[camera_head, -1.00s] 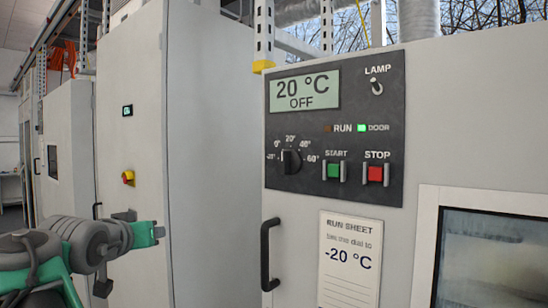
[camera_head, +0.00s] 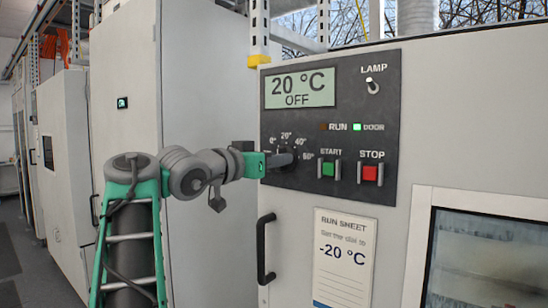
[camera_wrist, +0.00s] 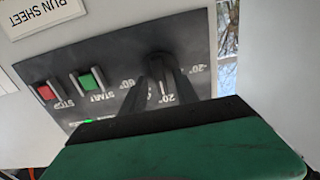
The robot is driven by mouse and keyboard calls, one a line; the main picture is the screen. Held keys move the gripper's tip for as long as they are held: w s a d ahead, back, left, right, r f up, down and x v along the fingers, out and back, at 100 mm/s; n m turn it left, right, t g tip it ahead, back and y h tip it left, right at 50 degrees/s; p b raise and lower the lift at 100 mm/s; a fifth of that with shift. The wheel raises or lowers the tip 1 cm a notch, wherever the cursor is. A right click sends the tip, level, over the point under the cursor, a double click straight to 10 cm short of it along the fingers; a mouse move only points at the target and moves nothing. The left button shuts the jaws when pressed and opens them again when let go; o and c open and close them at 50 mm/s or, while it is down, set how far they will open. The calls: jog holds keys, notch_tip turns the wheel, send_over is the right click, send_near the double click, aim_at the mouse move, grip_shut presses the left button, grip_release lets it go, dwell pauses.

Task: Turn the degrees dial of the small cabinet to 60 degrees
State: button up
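The small cabinet's degrees dial (camera_wrist: 158,70) is a dark knob on the black control panel (camera_head: 390,110). In the wrist view, which is upside down, my gripper's dark fingers (camera_wrist: 160,88) stand apart on either side of the knob. I cannot tell whether they touch it. The 60° mark (camera_head: 328,155) is just right of my fingertips. The display (camera_head: 300,88) reads 20 °C and OFF.
The green START button (camera_head: 328,169) and red STOP button (camera_head: 370,173) are close to the right of the dial. A lamp switch (camera_head: 372,86) is above. A door handle (camera_head: 264,250) and a run sheet (camera_head: 343,260) reading -20 °C are below.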

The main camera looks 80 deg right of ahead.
jog(key=shift+c, duration=0.6)
grip_shut()
jog(key=shift+f+m, duration=0.1)
jog(key=shift+m, duration=0.3)
jog(key=shift+s+a+f+m+b, duration=0.15)
jog(key=shift+m+b, duration=1.5)
jog(key=shift+m, duration=2.1)
jog(key=shift+s+f+m+b, duration=0.1)
jog(key=shift+m+b, duration=1.55)
jog(key=shift+m, duration=2.1)
jog(key=shift+r, duration=0.1)
